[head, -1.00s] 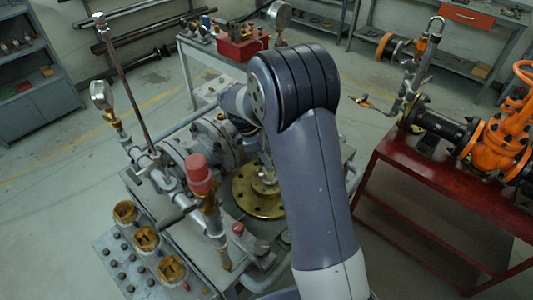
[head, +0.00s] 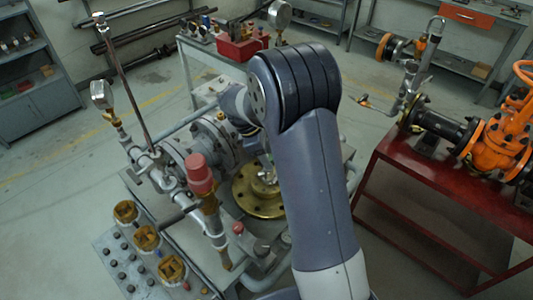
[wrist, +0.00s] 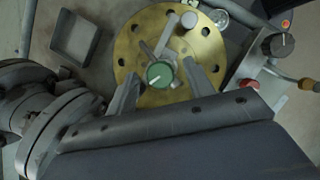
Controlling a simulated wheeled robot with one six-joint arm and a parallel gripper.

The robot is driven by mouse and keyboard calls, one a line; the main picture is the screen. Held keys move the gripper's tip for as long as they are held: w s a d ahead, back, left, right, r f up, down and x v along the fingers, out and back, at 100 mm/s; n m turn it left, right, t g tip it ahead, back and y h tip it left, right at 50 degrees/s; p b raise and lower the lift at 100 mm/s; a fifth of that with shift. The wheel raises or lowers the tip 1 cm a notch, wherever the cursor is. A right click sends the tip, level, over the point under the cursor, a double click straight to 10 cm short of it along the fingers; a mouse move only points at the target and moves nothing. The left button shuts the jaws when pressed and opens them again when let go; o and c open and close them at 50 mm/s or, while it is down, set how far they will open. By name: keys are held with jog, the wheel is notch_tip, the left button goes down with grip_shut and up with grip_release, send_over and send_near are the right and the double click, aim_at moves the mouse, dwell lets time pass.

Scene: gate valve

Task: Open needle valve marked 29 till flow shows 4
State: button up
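A green round knob (wrist: 160,75) with a white pointer mark sits over a brass flange (wrist: 135,45) in the wrist view. The pointer mark slants toward the lower left. My gripper (wrist: 163,88) is open, with one grey finger on each side of the knob; I see gaps between the fingers and the knob. I cannot read a number 29 anywhere. In the head view the brass flange (head: 247,198) shows left of my arm, which hides most of the gripper. A dial gauge (head: 103,95) stands at the left, its reading too small to read.
A black knob (wrist: 278,44) with a pointer and a red cap (wrist: 275,104) lie right of the flange. A red-capped pipe (head: 201,178) and several brass fittings (head: 145,238) stand at the front left. A red bench (head: 430,185) with orange valves is at the right.

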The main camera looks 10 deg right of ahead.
jog(key=b+v, duration=0.1)
jog(key=v, duration=0.9)
jog(key=shift+r, duration=0.4)
jog(key=shift+a, duration=0.15)
jog(key=p+x, duration=0.1)
jog(key=x, duration=0.9)
jog(key=shift+f, duration=0.35)
